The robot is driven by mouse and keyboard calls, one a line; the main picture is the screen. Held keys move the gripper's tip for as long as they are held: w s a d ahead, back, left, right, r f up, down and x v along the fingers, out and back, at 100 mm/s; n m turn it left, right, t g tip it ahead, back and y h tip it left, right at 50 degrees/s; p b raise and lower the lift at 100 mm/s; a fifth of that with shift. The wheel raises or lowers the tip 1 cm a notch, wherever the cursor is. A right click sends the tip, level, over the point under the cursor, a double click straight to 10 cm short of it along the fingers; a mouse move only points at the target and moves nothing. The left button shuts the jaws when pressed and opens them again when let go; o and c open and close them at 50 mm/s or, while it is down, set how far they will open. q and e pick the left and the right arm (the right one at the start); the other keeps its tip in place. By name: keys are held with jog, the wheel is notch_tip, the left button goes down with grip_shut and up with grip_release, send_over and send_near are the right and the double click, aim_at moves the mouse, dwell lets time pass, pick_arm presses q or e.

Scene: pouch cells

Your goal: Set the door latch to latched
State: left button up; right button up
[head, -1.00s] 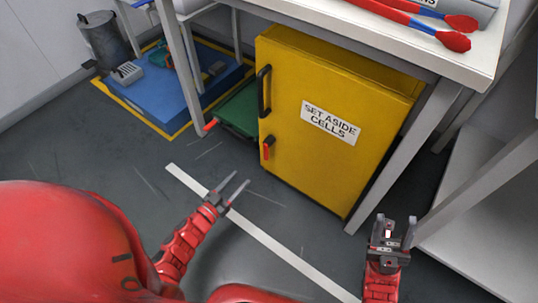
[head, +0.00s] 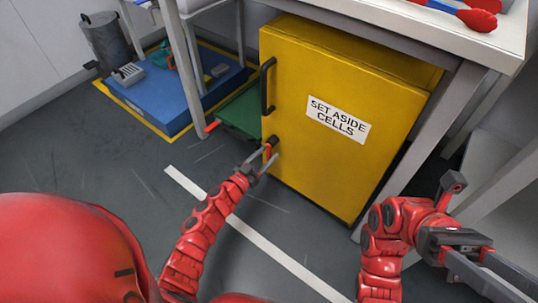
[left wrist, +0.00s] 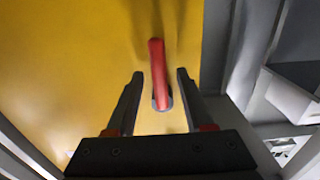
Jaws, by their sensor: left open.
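The yellow cabinet door (head: 310,160) is closed and carries a "SET ASIDE CELLS" label. Its latch (head: 269,150) is a red lever on a dark pivot, low near the door's left edge, partly hidden by my left gripper. My left gripper (head: 265,157) is open at the latch, fingers pointing toward the door. In the left wrist view the red lever (left wrist: 158,72) lies between the spread fingers of the left gripper (left wrist: 158,85), with a visible gap on each side. My right gripper (head: 505,280) is open and empty at the lower right.
A black door handle (head: 267,86) sits above the latch. A white table (head: 440,45) stands over the cabinet, its leg (head: 425,140) to the right. A green tray (head: 240,114) and a blue platform (head: 160,100) are on the left. A white line (head: 260,240) crosses the floor.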

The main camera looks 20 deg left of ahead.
pick_arm(q)
jog(key=shift+x, duration=0.8)
pick_arm(e)
jog(key=s+d+t, duration=0.1)
jog(key=s+d+n+t+h, duration=0.1)
jog(key=t, duration=0.1)
jog(key=shift+s+h, duration=0.3)
jog(key=shift+s, duration=0.05)
pick_arm(q)
grip_shut()
dwell(0.4)
